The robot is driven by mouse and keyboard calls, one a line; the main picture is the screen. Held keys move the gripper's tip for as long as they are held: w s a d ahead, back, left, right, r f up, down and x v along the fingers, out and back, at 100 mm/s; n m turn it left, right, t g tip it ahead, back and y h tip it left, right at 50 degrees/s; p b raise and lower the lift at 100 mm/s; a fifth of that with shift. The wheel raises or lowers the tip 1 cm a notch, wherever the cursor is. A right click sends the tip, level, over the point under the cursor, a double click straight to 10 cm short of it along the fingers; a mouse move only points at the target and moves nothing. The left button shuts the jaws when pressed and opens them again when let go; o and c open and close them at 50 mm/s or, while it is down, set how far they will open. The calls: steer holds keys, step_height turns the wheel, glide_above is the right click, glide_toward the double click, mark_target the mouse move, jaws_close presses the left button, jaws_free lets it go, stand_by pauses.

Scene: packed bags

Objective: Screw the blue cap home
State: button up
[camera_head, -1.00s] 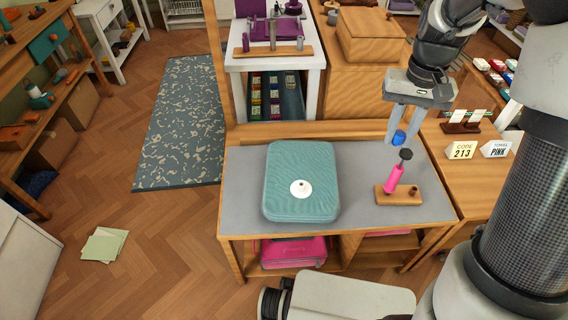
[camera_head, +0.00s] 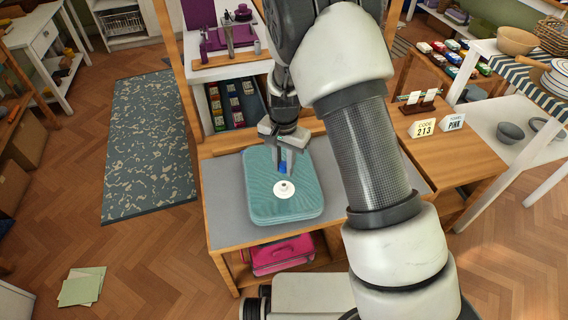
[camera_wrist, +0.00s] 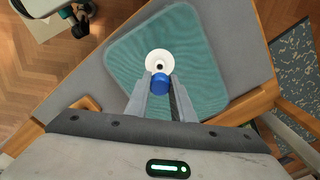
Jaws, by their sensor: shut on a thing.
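The blue cap (camera_wrist: 160,84) is between the fingertips of my gripper (camera_wrist: 161,90), which is shut on it. In the head view the cap (camera_head: 283,168) shows at the ends of the fingers of my gripper (camera_head: 282,172), which point down. A teal bag (camera_head: 262,205) lies flat on the grey-topped table, with a round white fitting (camera_head: 285,190) on its upper face. In the wrist view the white fitting (camera_wrist: 157,55) has a dark spot in its middle. The cap is close to the fitting; I cannot tell whether they touch.
The grey table top (camera_head: 226,215) is clear left of the bag. My arm hides the table's right part. A sign reading 213 (camera_head: 423,128) and a sign reading PINK (camera_head: 453,123) stand on the wooden surface at right. A pink case (camera_head: 280,255) sits under the table.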

steer(key=b, duration=0.3)
glide_above(284, 189)
steer(key=shift+w+f, duration=0.25)
steer(key=shift+f, duration=1.05)
steer(key=shift+w+f, duration=0.2)
steer(key=shift+f, duration=1.1)
steer(key=shift+f+b, duration=0.45)
steer(key=shift+f, duration=0.5)
steer(key=o, duration=1.1)
step_height(284, 189, up, 18)
steer(key=p, duration=0.4)
steer(key=shift+f+p, duration=0.2)
steer(key=shift+p, duration=0.1)
